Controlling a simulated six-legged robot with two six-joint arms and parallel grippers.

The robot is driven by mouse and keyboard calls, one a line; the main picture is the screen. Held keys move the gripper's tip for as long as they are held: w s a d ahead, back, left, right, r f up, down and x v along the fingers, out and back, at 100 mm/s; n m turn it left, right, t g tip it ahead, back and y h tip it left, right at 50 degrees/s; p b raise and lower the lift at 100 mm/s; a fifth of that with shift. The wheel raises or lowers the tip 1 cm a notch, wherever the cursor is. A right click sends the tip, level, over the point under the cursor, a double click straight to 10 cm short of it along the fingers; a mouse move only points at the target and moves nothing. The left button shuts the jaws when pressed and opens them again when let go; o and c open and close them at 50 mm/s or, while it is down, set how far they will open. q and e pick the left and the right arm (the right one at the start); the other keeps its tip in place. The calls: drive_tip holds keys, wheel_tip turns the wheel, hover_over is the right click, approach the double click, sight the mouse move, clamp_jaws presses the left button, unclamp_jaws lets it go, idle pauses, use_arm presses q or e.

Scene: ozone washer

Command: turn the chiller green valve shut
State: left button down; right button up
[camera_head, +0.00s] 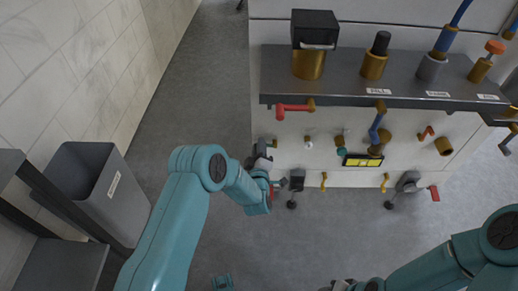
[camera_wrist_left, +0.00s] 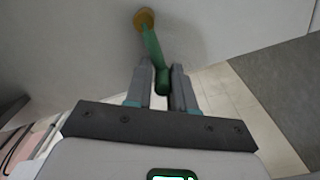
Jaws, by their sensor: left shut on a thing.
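The green valve handle (camera_wrist_left: 153,52) shows in the left wrist view as a lever hanging from a round brass-coloured pivot (camera_wrist_left: 145,19) on a pale panel. It hangs nearly straight down, tilted slightly. My left gripper (camera_wrist_left: 160,88) is shut on its lower end, with a finger on each side. In the head view my left gripper (camera_head: 262,155) is at the left end of the white cabinet front, and the valve is hidden there. My right gripper (camera_head: 343,286) is only partly in view at the bottom edge, and its jaws cannot be made out.
The white cabinet (camera_head: 312,178) carries a grey shelf (camera_head: 345,88) with several brass fittings. A red lever (camera_head: 294,107) and a yellow display (camera_head: 362,160) are on its front. A grey bin (camera_head: 125,198) stands at the left. The floor between is clear.

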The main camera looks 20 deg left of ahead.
use_arm(q)
drive_tip(key=m, duration=0.1)
drive_tip(key=r+m, duration=0.1)
drive_tip(key=m, duration=0.2)
drive_tip(key=shift+d+r, duration=0.2)
drive_tip(key=shift+d, duration=0.05)
drive_tip(key=m, duration=0.2)
drive_tip(key=d+r+m, duration=0.1)
drive_tip(key=m, duration=0.1)
drive_tip(key=shift+w+r, duration=0.1)
drive_tip(key=shift+r, duration=0.1)
drive_tip(key=m, duration=0.1)
drive_tip(key=d+m, duration=0.1)
drive_tip(key=m, duration=0.1)
drive_tip(key=r+m+b, duration=0.1)
drive_tip(key=shift+w+d, duration=0.25)
drive_tip(key=shift+d, duration=0.1)
drive_tip(key=shift+w+d+r+m, duration=0.15)
drive_tip(key=shift+d+m, duration=0.35)
drive_tip(key=shift+m, duration=0.75)
drive_tip(key=shift+w+d+r+m, duration=0.1)
drive_tip(key=shift+d+m, duration=0.4)
drive_tip(key=shift+m, duration=0.75)
drive_tip(key=c, duration=1.1)
unclamp_jaws()
drive_tip(key=shift+w+r, duration=0.1)
drive_tip(key=shift+r, duration=0.05)
